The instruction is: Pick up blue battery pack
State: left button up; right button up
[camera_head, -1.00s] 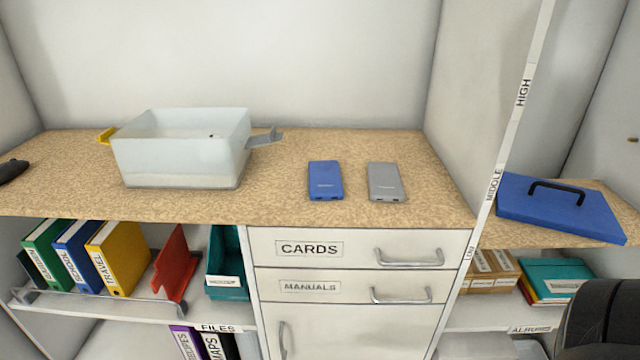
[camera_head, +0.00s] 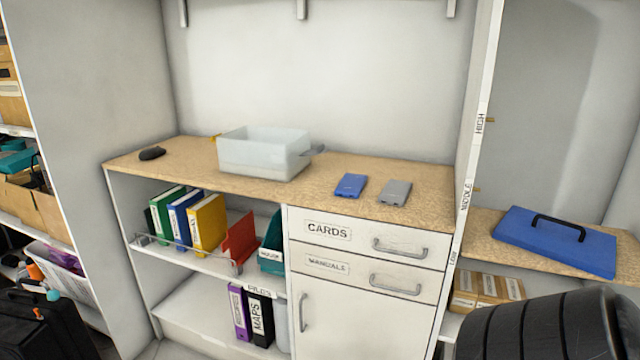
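The blue battery pack (camera_head: 350,185) lies flat on the wood-look countertop, right of the white translucent bin. A grey battery pack (camera_head: 395,192) of similar shape lies just to its right, with a small gap between them. Neither gripper shows in the head view. A black ribbed part of my own body fills the lower right corner.
The countertop (camera_head: 430,185) holds the translucent bin (camera_head: 262,155) and a small black object (camera_head: 152,153) at the left. Drawers with handles sit below the packs. A blue lidded case (camera_head: 555,240) lies on the right shelf, beyond a white upright divider (camera_head: 478,130).

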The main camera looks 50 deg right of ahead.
aim_at(351, 185)
jog(key=z, duration=0.2)
jog(key=i, duration=1.15)
jog(key=z, duration=0.65)
